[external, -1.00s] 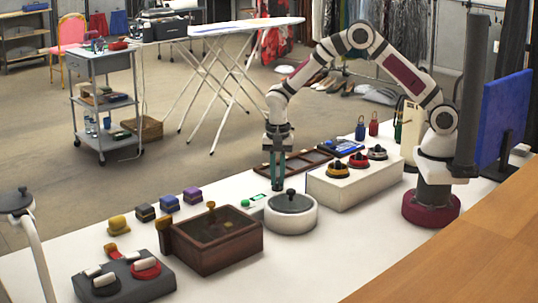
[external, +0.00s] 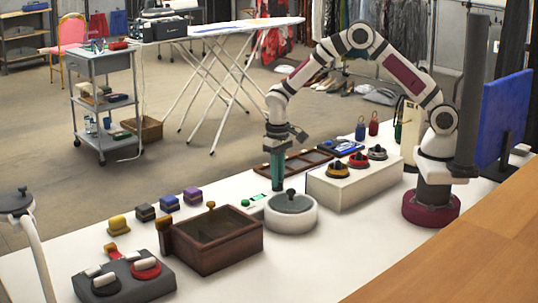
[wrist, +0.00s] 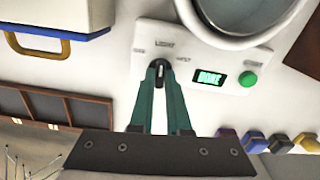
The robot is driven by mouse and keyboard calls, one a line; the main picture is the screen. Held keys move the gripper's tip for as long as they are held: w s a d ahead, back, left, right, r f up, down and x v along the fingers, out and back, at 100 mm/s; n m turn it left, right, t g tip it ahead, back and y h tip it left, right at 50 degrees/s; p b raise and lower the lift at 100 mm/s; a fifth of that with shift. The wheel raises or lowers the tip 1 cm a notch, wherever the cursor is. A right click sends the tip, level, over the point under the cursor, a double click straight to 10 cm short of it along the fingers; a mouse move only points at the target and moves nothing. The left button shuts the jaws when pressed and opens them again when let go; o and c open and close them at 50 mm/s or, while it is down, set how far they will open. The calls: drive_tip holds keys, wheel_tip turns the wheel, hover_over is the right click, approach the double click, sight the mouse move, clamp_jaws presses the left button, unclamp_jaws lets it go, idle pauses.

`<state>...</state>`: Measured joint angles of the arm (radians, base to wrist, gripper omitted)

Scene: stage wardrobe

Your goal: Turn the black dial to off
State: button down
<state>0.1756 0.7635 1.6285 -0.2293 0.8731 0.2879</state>
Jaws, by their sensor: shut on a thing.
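The black dial (wrist: 158,76) sits on a white control panel (wrist: 146,48) in the wrist view, with a white mark on it and small labels around it that I cannot read. My gripper (wrist: 158,68) is shut on the dial, with its teal fingers on either side. In the external view my gripper (external: 277,188) points down just behind the white round pot (external: 291,219) and hides the dial. A lit green display (wrist: 209,78) and a green button (wrist: 247,80) are on the panel to the right of the dial.
A white block (external: 340,192) with several knobbed lids is to the right. A wooden compartment tray (external: 305,160) lies behind. Small coloured blocks line the table's back left.

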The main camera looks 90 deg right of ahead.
drive_tip(key=n, duration=0.5)
drive_tip(key=shift+n, duration=0.3)
drive_tip(key=n, duration=0.5)
drive_tip(key=shift+n, duration=0.3)
drive_tip(key=c, duration=0.9)
unclamp_jaws()
wheel_tip(320, 180, up, 16)
drive_tip(key=shift+f, duration=0.1)
